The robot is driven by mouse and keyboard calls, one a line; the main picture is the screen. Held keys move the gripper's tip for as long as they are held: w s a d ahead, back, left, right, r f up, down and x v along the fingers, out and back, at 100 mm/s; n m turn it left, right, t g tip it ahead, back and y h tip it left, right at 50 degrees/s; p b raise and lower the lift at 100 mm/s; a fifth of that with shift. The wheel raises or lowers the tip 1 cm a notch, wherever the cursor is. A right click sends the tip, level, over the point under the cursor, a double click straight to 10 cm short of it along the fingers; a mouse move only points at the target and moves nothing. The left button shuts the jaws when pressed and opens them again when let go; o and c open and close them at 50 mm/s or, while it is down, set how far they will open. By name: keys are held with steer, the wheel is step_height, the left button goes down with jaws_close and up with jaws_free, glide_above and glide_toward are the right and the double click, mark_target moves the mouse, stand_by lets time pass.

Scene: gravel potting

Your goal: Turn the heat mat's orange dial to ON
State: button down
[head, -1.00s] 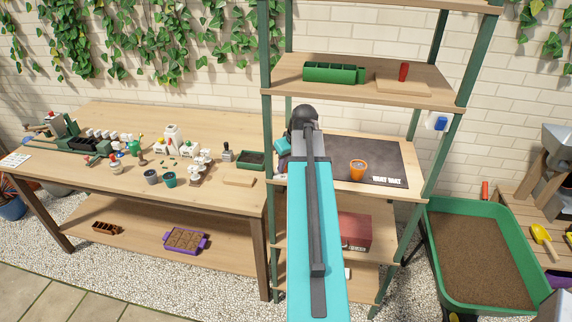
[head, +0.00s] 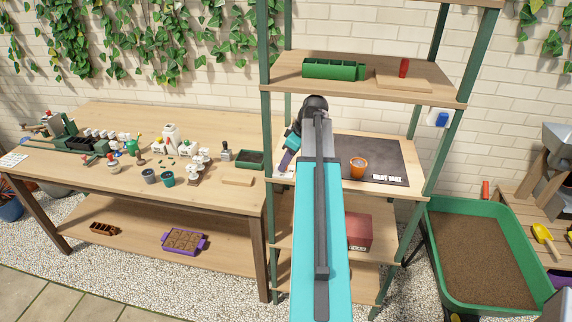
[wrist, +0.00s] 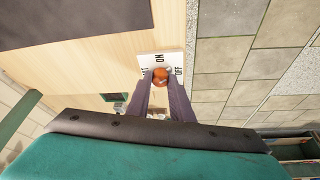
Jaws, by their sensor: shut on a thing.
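The orange dial (wrist: 161,77) sits on a white plate (wrist: 150,62) in the wrist view. The plate reads ON above the dial and OFF to its right; a label on its left is partly hidden. My gripper (wrist: 162,84) has its two fingers closed on the dial from either side. Which label the dial points to cannot be told. In the head view my gripper (head: 284,167) reaches down at the left end of the shelf, and the dial is hidden there. The dark heat mat (head: 391,160) lies on that shelf to the right.
An orange pot (head: 358,168) stands on the mat. The shelf above holds a green planter (head: 334,70) and a red object (head: 404,68). Green rack posts stand close on both sides. A workbench (head: 130,120) with many small things is at left, a green soil bin (head: 437,238) at right.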

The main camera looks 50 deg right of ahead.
steer(key=n, duration=0.2)
steer(key=n+y+b, duration=0.1)
steer(key=n, duration=0.1)
steer(key=n+g+y+b, duration=0.1)
steer(key=n, duration=0.1)
steer(key=shift+w+d, duration=0.3)
steer(key=n+g+b, duration=0.1)
steer(key=n, duration=0.2)
steer(key=n+g+y+b, duration=0.1)
steer(key=n, duration=0.2)
steer(key=c, duration=1.9)
jaws_free()
steer(key=shift+o, duration=0.2)
steer(key=shift+a, duration=0.1)
